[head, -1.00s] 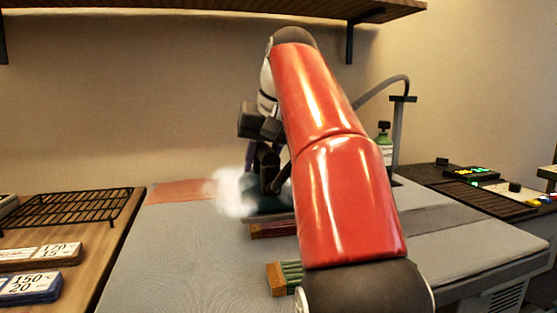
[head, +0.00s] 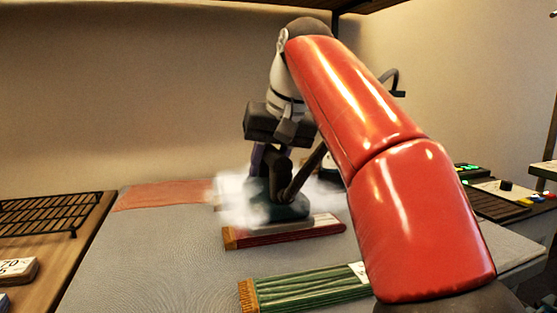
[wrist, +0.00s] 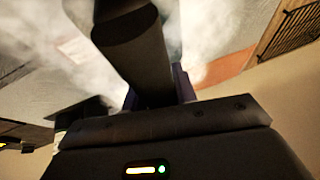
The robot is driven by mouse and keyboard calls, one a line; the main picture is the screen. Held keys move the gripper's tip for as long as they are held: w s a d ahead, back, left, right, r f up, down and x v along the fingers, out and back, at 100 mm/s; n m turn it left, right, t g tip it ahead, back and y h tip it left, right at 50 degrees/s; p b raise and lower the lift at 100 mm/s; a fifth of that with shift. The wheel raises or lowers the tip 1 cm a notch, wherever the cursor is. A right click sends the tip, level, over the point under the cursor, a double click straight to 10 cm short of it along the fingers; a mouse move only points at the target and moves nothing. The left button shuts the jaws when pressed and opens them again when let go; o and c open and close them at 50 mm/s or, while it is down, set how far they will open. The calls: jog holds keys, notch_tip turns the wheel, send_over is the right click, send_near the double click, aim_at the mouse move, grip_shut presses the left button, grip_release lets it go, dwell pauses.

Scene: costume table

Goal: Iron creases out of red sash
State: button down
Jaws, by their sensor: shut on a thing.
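The red sash (head: 290,235) is a folded red bundle with light stripes and a gold fringe at its left end, lying on the grey board (head: 165,250). The dark green iron (head: 290,211) is over its back part, with its pale sole against or just above the cloth; contact is partly hidden by steam. My gripper (head: 271,160) is shut on the iron's dark handle, above the sash. In the wrist view the handle (wrist: 135,45) runs up between the jaws, and white steam blurs the board.
A folded green sash (head: 305,288) lies in front of the red one, partly behind my arm. A flat reddish cloth (head: 165,194) lies at the back left. A wire rack (head: 45,212) stands on the wooden table at left. The board's left part is clear.

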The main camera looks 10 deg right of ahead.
aim_at(267, 184)
jog(key=shift+f+b, duration=0.8)
jog(key=shift+f, duration=0.9)
jog(key=shift+f+b, duration=0.3)
jog(key=shift+f, duration=0.25)
dwell(1.9)
notch_tip(267, 184, up, 3)
jog(key=p, duration=0.2)
jog(key=shift+p, duration=0.3)
jog(key=shift+r, duration=1.1)
